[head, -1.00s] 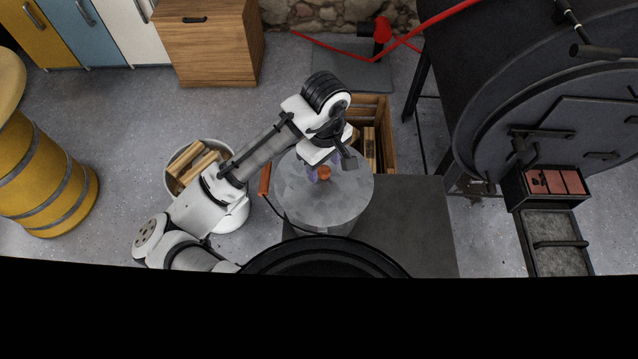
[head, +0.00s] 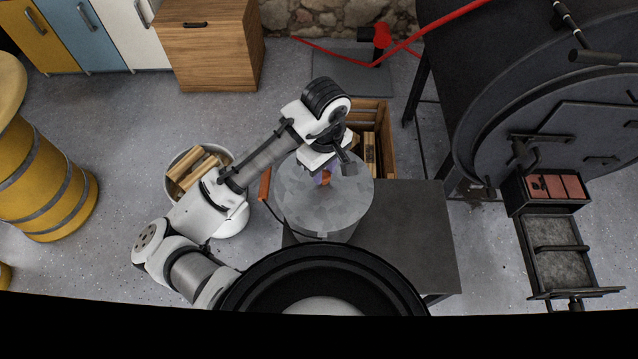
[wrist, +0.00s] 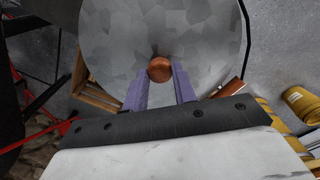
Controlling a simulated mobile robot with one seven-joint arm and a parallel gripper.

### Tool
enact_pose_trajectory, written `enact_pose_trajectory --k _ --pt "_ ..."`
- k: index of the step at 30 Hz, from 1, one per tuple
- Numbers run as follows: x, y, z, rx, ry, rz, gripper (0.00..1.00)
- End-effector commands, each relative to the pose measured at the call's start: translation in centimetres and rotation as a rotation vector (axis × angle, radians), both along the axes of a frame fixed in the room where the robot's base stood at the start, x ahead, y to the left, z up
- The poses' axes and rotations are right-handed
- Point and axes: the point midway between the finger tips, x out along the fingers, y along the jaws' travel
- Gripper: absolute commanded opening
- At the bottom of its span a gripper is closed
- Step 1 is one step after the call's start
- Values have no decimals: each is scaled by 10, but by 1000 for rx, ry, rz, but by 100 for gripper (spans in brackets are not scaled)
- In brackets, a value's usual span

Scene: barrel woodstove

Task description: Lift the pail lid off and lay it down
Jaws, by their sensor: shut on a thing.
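The pail lid (head: 325,212) is a round, mottled grey metal disc with a copper-brown knob (head: 326,179) at its centre. My gripper (head: 324,172) reaches it from above and is shut on the knob. In the wrist view, two purple fingers (wrist: 160,84) stand on either side of the knob, over the lid (wrist: 200,35). The lid looks about level and hides most of the pail. The pail's wire handle with its orange-brown grip (head: 264,184) sticks out at the left. I cannot tell whether there is a gap between lid and rim.
A dark grey table (head: 412,225) has bare room right of the pail. A wooden crate (head: 384,150) of firewood is behind, and a bucket of logs (head: 222,156) stands left. The black barrel stove (head: 490,110) is at the right, a yellow barrel (head: 45,185) far left.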

Motion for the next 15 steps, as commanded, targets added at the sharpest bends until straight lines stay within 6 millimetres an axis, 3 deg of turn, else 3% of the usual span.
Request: enact_pose_trajectory --k 15 --pt "0 0 16 0 0 0 0"
